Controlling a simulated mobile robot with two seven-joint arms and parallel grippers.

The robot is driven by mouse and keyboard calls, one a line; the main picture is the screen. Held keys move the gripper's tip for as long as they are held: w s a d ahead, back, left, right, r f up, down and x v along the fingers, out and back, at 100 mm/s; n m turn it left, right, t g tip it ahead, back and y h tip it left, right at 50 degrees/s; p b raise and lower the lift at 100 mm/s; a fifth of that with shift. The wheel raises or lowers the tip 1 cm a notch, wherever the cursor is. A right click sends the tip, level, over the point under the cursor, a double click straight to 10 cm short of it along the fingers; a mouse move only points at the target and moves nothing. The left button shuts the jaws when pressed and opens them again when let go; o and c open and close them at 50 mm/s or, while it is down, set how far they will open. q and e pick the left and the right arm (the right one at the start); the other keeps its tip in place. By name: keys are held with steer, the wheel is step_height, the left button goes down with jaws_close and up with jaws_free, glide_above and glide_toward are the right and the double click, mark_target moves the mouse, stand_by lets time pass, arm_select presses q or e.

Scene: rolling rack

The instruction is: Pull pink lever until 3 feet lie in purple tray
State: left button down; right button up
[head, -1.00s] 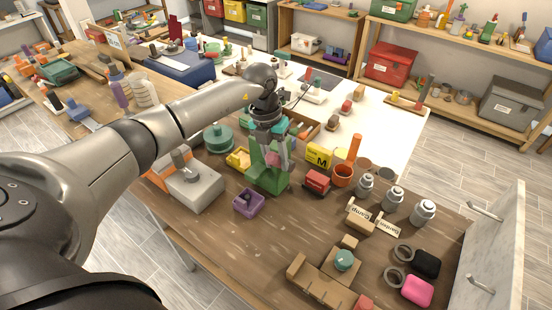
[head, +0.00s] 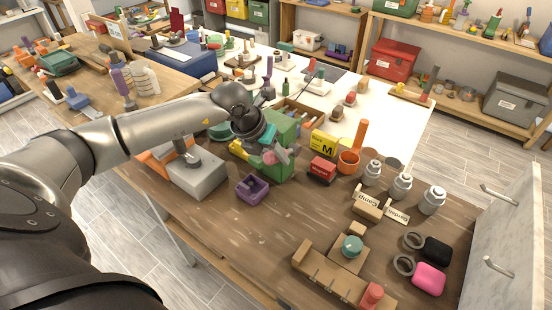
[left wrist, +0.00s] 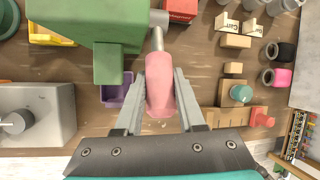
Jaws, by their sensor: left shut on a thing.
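The pink lever (left wrist: 160,85) sits between the two fingers of my left gripper (left wrist: 160,100), which is shut on it. A grey rod joins the lever to the green dispenser (left wrist: 80,22). In the head view the dispenser (head: 281,128) stands on the brown bench, with my left gripper (head: 270,156) at its front and the pink lever (head: 268,158) partly hidden. The purple tray (head: 250,194) stands on the bench just in front of the dispenser. In the left wrist view the tray (left wrist: 113,97) is partly covered by the dispenser's green spout. I cannot make out any feet in it.
A grey box-shaped device (head: 196,176) stands left of the tray. A yellow bin (head: 240,150) is behind it. A red box (head: 322,170), an orange cup (head: 348,162) and grey bottles stand to the right. The bench's front middle is clear.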

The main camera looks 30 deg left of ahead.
arm_select(q)
steer(key=shift+s+f+t+b, duration=0.1)
steer(key=shift+f+t+b, duration=0.15)
steer(key=shift+t+b, duration=0.1)
steer(key=c, duration=0.5)
jaws_free()
steer(key=b+v, duration=0.1)
steer(key=v, duration=1.4)
steer(key=shift+r+b, duration=0.2)
steer(key=shift+b, duration=0.15)
steer(key=shift+a, duration=0.1)
